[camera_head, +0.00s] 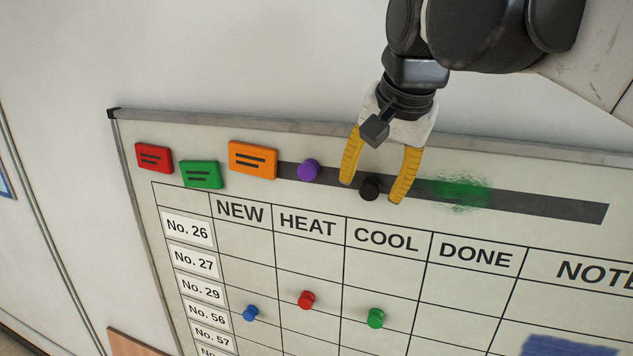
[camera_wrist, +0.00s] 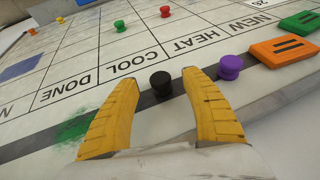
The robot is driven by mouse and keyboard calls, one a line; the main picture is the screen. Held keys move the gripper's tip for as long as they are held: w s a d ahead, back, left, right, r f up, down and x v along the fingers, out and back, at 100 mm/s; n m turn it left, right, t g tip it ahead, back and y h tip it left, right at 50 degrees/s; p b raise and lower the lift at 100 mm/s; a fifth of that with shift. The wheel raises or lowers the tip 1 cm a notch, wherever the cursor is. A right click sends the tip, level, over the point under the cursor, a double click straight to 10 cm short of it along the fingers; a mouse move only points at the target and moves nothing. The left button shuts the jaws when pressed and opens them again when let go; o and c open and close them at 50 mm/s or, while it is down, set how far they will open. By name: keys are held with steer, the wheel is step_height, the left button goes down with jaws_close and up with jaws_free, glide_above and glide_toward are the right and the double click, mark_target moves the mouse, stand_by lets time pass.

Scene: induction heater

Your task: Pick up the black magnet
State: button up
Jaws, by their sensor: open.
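The black magnet (camera_head: 370,188) sits on the dark strip (camera_head: 520,203) along the top of the whiteboard. My gripper (camera_head: 374,190) is open, its two yellow fingers reaching down on either side of the magnet in the head view. Nothing is held. I cannot tell whether a finger touches the magnet.
A purple magnet (camera_head: 308,170) is close on the left, beside an orange block (camera_head: 253,160), a green block (camera_head: 202,175) and a red block (camera_head: 154,158). Blue (camera_head: 250,313), red (camera_head: 306,300) and green (camera_head: 375,318) magnets sit lower. The strip right of my gripper holds only a green smudge (camera_head: 460,193).

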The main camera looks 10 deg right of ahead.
steer(key=shift+x, duration=1.25)
steer(key=c, duration=1)
steer(key=shift+o, duration=0.2)
steer(key=shift+r, duration=0.1)
steer(key=shift+r, duration=0.15)
steer(key=shift+s+a+r+b, duration=0.1)
steer(key=shift+r+b, duration=0.05)
steer(key=shift+b, duration=0.25)
step_height(320, 180, up, 7)
steer(key=b, duration=0.1)
steer(key=s+a+b, duration=0.1)
steer(key=s+a, duration=0.5)
steer(key=s, duration=0.5)
steer(key=s+a+b, duration=0.2)
steer(key=s+a, duration=0.5)
steer(key=s, duration=0.5)
steer(key=shift+f, duration=0.4)
steer(key=shift+s+a, duration=0.1)
steer(key=shift+a, duration=0.1)
